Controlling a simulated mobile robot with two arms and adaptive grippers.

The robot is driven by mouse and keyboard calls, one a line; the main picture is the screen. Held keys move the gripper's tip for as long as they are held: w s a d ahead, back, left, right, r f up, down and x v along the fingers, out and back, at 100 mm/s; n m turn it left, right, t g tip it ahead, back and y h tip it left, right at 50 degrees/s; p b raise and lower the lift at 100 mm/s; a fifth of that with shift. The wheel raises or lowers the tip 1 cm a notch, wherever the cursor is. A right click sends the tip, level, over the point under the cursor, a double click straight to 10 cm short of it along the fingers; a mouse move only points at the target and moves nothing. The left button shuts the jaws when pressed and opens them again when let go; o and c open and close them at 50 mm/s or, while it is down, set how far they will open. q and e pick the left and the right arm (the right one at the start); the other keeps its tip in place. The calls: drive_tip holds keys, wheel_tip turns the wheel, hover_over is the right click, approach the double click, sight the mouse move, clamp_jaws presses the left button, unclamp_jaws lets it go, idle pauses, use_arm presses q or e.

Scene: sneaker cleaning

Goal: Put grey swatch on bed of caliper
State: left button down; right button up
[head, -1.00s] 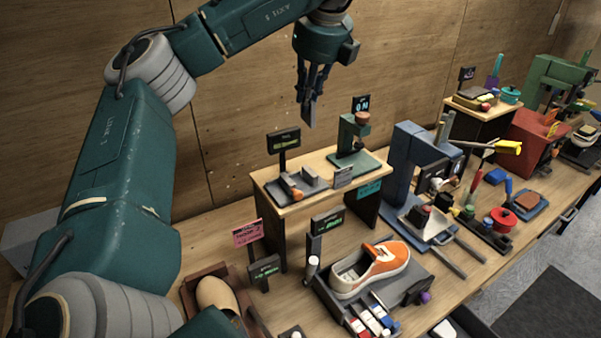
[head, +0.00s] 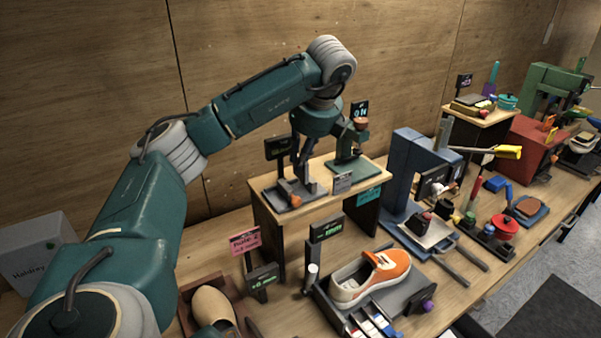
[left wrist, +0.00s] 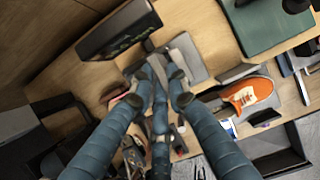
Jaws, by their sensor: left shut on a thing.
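The caliper stands on a small raised wooden table. Its dark grey base (head: 276,199) carries an orange-brown knob and a dark display (head: 277,148) on a post. My left gripper (head: 301,163) points down just over the caliper, shut on the grey swatch (head: 304,175), which hangs upright and is partly hidden by the fingers. In the left wrist view, the fingertips (left wrist: 161,76) are close together above the caliper's grey bed (left wrist: 190,60), beside its display (left wrist: 118,30). I cannot tell whether the swatch touches the bed. My right gripper is not in view.
A green stand (head: 353,167) shares the raised table (head: 300,208), to the right of the caliper. An orange-and-white sneaker (head: 372,277) lies on a grey stand in front. A blue press (head: 405,175) stands further right. A tan shoe form (head: 213,306) lies at lower left.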

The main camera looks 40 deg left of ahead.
sight(301, 180)
use_arm(q)
drive_tip(key=shift+f, duration=1.8)
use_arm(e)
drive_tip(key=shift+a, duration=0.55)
use_arm(q)
drive_tip(key=c, duration=1.7)
unclamp_jaws()
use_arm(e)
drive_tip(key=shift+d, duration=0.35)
use_arm(q)
drive_tip(key=shift+d+r, duration=0.1)
drive_tip(key=shift+r, duration=0.1)
drive_tip(key=p+v, duration=0.1)
drive_tip(key=v, duration=1)
drive_tip(key=shift+d+r+p, duration=0.1)
drive_tip(key=shift+r+p, duration=0.25)
drive_tip(key=shift+p, duration=0.05)
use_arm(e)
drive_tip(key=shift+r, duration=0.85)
